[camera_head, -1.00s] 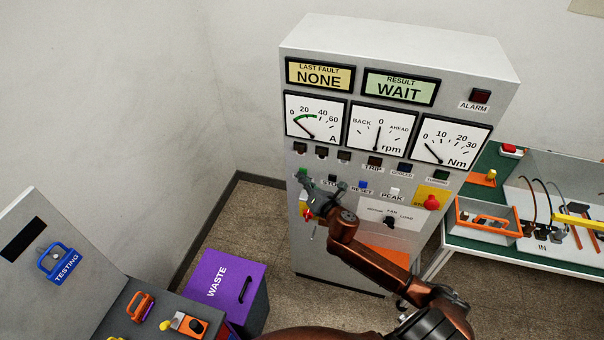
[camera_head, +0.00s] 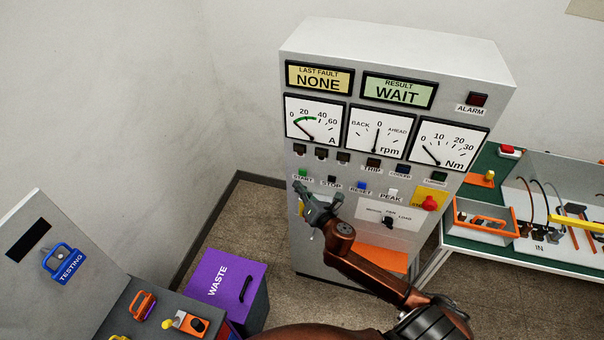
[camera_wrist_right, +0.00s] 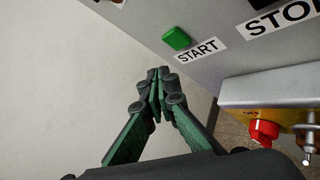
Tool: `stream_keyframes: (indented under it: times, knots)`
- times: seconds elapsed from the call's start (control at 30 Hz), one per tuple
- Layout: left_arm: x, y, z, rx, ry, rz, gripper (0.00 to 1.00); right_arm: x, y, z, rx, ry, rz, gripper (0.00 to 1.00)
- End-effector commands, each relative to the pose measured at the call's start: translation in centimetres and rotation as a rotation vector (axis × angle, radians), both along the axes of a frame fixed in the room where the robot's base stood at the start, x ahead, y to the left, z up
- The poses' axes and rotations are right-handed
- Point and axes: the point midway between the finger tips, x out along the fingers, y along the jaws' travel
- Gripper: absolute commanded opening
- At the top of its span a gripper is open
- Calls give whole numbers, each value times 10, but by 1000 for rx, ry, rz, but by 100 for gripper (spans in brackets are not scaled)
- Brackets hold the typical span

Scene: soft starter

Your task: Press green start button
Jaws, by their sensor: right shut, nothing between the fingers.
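The green start button (camera_head: 303,173) is at the left of the button row on the grey cabinet, with the START label under it. In the right wrist view the green button (camera_wrist_right: 176,38) stands out from the panel beside its label. My right gripper (camera_head: 299,188) is just below the button in the head view. In the wrist view its closed fingertips (camera_wrist_right: 158,73) are empty and appear apart from the button. My left gripper is not in view.
Beside START are the STOP button (camera_head: 332,179), blue RESET button (camera_head: 362,185) and white PEAK button (camera_head: 393,190). A red mushroom button (camera_head: 429,203) sits on a yellow plate. The RESULT display (camera_head: 398,91) reads WAIT. A purple waste bin (camera_head: 218,283) stands left of the cabinet.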

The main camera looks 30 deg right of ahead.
Motion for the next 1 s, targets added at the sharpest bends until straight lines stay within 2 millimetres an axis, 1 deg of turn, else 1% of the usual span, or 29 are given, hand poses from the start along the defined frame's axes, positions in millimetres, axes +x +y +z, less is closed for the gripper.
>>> stream_keyframes:
  times: [0.1,0.3,1.0]
  knots:
    - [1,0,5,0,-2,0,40,-8,9,1,2,1,0,0]
    - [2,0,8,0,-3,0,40,-16,18,1,0,0,-1,0]
    - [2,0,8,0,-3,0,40,-17,19,0,-1,-1,0,0]
